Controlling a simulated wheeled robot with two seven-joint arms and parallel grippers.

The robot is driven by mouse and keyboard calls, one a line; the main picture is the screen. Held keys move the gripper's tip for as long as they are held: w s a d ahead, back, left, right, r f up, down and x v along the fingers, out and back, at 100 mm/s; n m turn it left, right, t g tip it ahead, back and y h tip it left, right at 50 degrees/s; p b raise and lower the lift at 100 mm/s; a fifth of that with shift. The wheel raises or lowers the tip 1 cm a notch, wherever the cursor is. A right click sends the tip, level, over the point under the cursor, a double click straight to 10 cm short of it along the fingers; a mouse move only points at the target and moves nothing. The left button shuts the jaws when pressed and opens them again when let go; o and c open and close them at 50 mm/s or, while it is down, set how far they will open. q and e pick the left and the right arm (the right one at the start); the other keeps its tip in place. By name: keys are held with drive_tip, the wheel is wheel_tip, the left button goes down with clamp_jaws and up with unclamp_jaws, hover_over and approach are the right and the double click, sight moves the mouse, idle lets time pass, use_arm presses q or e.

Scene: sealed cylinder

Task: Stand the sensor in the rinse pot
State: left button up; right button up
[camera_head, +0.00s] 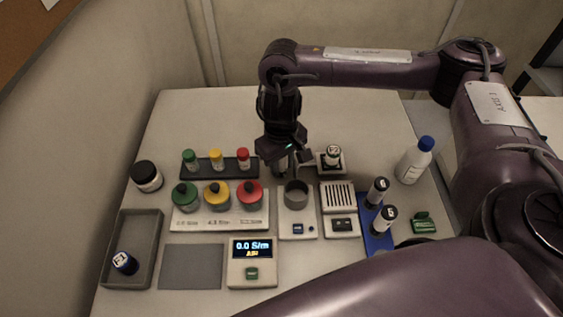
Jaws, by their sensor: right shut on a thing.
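My right gripper (287,166) hangs just behind and above the rinse pot, pointing down. It is shut on the sensor, which is mostly hidden by the dark fingers and wrist, so its tilt cannot be told. The rinse pot (296,198) is a grey open cup standing on a pale base with a small blue display. Its mouth faces up. Whether the sensor's lower end is over the rim or behind it is hard to tell. My left gripper is not in view.
Left of the pot stand green, yellow and red jars (217,196) before a dark rack (247,170) of capped vials. Right are a slotted box (338,196) and a blue mat (379,241) with black-capped cylinders. A meter (252,271) reads 0.0 S/m.

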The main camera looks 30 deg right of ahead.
drive_tip(key=shift+s, duration=0.1)
drive_tip(key=o, duration=1.1)
drive_tip(key=shift+f, duration=0.15)
drive_tip(key=shift+c, duration=0.2)
